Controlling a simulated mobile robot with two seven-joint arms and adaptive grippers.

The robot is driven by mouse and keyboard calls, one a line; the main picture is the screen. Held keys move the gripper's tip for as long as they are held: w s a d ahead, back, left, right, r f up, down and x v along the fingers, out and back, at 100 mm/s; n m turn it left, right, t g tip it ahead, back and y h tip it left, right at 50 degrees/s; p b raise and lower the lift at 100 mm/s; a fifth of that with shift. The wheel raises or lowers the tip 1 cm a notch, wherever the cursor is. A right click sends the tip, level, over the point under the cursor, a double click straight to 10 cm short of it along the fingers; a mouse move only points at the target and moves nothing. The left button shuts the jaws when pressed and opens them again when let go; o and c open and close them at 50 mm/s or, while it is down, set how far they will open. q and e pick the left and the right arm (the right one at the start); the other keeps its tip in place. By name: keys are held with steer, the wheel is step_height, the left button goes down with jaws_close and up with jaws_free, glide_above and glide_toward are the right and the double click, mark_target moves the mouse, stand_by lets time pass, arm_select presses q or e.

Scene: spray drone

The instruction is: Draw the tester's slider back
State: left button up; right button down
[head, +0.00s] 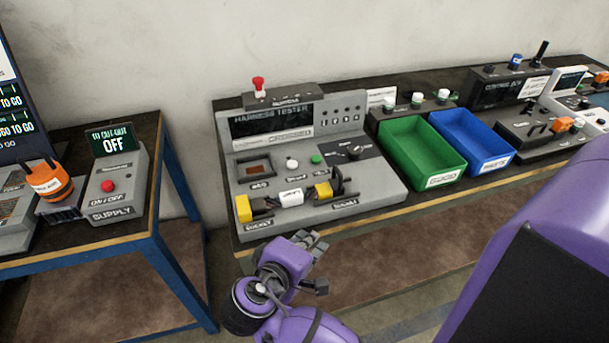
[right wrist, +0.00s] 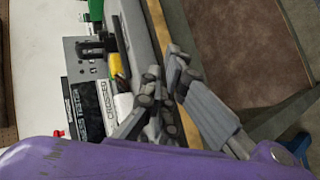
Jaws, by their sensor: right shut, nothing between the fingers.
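The grey harness tester (head: 375,178) stands on the dark bench in the head view. Its front deck carries a yellow block (head: 243,208) at left, a white labelled piece (head: 291,197) in the middle, and a second yellow block (head: 323,190) beside a black upright part (head: 338,181) at right. I cannot tell for sure which part is the slider. My right gripper (head: 314,243) is in front of the bench edge, below the tester's deck, apart from these parts. In the right wrist view its fingers (right wrist: 165,72) are shut and empty, with the yellow block (right wrist: 115,65) beyond. My left gripper is out of view.
A green bin (head: 405,138) and a blue bin (head: 481,152) stand right of the tester. A red button (head: 258,84) tops the tester's back. A supply box (head: 113,190) reading OFF stands on the left table. A gap separates the two tables.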

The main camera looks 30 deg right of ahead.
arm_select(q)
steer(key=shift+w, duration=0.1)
arm_select(e)
steer(key=w+a+r+t+h, duration=0.1)
steer(key=w+a+r, duration=0.1)
steer(key=r, duration=0.3)
steer(key=w+a+r+t+h, duration=0.1)
steer(key=w+a+r+h, duration=0.1)
steer(key=w+r, duration=0.2)
step_height(320, 180, up, 2)
steer(key=shift+a+r+h, duration=0.1)
steer(key=shift+a+h, duration=0.1)
steer(key=shift+h, duration=0.1)
glide_above(316, 189)
steer(key=a, duration=0.4)
steer(key=shift+w+f+p, duration=0.35)
steer(key=shift+f+p, duration=0.1)
steer(key=shift+f, duration=0.1)
steer(key=d, duration=0.3)
steer(key=shift+s+f+p, duration=0.3)
steer(key=shift+f+p, duration=0.05)
steer(key=shift+f, duration=0.05)
steer(key=shift+s+d+f, duration=0.1)
steer(key=shift+d, duration=0.2)
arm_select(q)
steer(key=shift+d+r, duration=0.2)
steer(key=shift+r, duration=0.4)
arm_select(e)
steer(key=shift+d+f, duration=0.1)
steer(key=shift+d, duration=0.05)
